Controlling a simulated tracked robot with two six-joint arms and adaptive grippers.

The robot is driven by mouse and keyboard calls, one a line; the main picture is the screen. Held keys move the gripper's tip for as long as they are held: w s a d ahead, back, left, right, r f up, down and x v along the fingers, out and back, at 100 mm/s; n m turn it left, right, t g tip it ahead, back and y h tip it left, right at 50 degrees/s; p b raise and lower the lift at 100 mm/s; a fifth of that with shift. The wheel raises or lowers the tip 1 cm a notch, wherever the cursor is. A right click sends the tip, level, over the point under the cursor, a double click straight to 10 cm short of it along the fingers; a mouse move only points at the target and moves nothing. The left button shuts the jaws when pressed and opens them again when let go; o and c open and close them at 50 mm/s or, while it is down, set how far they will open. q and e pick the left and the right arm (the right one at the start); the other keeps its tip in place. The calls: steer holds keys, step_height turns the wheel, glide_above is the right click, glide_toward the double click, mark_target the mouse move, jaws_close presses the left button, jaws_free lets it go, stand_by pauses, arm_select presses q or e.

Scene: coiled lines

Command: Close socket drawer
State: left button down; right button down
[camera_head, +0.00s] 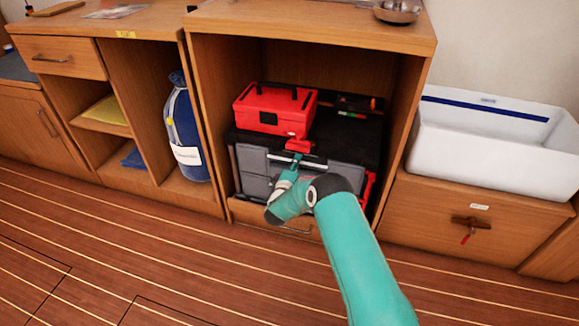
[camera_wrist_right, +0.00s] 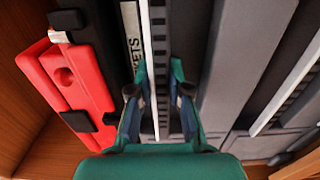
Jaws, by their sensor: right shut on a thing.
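A grey and black tool chest (camera_head: 257,162) stands inside the open wooden cabinet. Its socket drawer shows a light handle bar (camera_wrist_right: 160,60) and a label (camera_wrist_right: 132,40) ending in "KETS" in the right wrist view. How far the drawer stands out from the chest is unclear. My right gripper (camera_head: 294,168) is at the chest's front, with its arm coming from the lower right. In the wrist view its two fingers (camera_wrist_right: 159,88) are on either side of the handle bar, shut on it. My arm hides part of the chest front. My left gripper is not in view.
A red toolbox (camera_head: 275,108) sits on top of the chest, close to my gripper. Cabinet side walls (camera_head: 403,115) flank the chest. A blue cylinder (camera_head: 184,130) stands in the left compartment, and a white basin (camera_head: 490,145) is to the right. The wooden floor (camera_head: 130,250) in front is clear.

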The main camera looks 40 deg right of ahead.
steer(key=shift+f, duration=0.1)
steer(key=c, duration=1.1)
jaws_free()
steer(key=v, duration=1.2)
